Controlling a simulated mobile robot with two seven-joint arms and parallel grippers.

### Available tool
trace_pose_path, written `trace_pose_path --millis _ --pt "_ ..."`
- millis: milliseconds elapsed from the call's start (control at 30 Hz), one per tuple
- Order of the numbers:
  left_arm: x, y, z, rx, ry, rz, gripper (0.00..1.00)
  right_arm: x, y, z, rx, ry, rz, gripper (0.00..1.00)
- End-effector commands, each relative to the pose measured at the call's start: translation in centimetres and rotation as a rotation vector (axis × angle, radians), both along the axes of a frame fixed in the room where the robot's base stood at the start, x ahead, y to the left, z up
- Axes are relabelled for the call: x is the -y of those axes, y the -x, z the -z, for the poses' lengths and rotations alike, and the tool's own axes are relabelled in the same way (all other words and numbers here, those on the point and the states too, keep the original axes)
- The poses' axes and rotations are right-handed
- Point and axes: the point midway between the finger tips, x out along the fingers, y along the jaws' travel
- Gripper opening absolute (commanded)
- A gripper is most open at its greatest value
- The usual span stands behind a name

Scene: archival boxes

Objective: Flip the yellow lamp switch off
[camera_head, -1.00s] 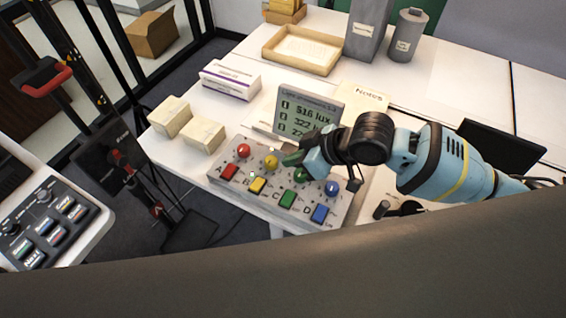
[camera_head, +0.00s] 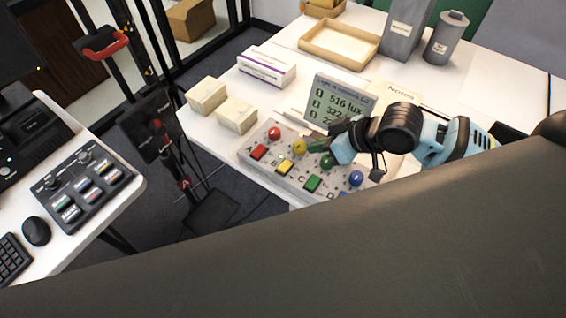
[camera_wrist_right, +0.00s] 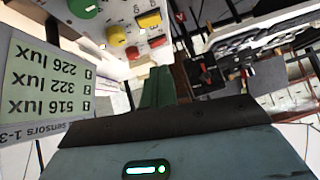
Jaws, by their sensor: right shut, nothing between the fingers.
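The grey control panel (camera_head: 262,165) lies on the white table, with coloured round knobs and square switches. The yellow square switch (camera_head: 285,166) sits in front of the yellow round knob (camera_head: 299,147); whether it is on or off cannot be told. In the right wrist view the yellow switch (camera_wrist_right: 149,19) and the yellow knob (camera_wrist_right: 116,36) show at the top. My right gripper (camera_head: 318,146) is shut and empty, just right of the yellow knob, near the green knob; contact cannot be told. Its green fingertips show in the wrist view (camera_wrist_right: 158,88). My left gripper is out of view.
A light-sensor display (camera_head: 338,102) stands behind the panel, reading 516 and 322 lux on its upper lines. Two cream boxes (camera_head: 237,114) and a white-purple box (camera_head: 266,66) are to the left and behind. A wooden tray (camera_head: 340,43) lies farther back.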

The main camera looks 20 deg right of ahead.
Motion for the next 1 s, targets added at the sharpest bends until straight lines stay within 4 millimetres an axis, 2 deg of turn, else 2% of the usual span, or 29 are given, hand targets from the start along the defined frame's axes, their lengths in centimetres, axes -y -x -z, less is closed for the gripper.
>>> trace_pose_path --millis 233,367,833,1000 --pt "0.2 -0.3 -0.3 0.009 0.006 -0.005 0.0 -0.2 -0.2 0.3 0.0 0.0 0.0 0.0" --pt "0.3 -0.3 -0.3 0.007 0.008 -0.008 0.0 -1.0 -0.9 1.2 -0.001 -0.003 0.0 0.0" --pt "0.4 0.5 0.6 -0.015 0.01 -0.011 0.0 -5.4 -5.1 7.3 -0.003 -0.002 -0.001 0.0" --pt "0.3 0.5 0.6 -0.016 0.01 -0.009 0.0 -5.5 -4.8 9.6 -0.001 0.0 0.001 0.0"
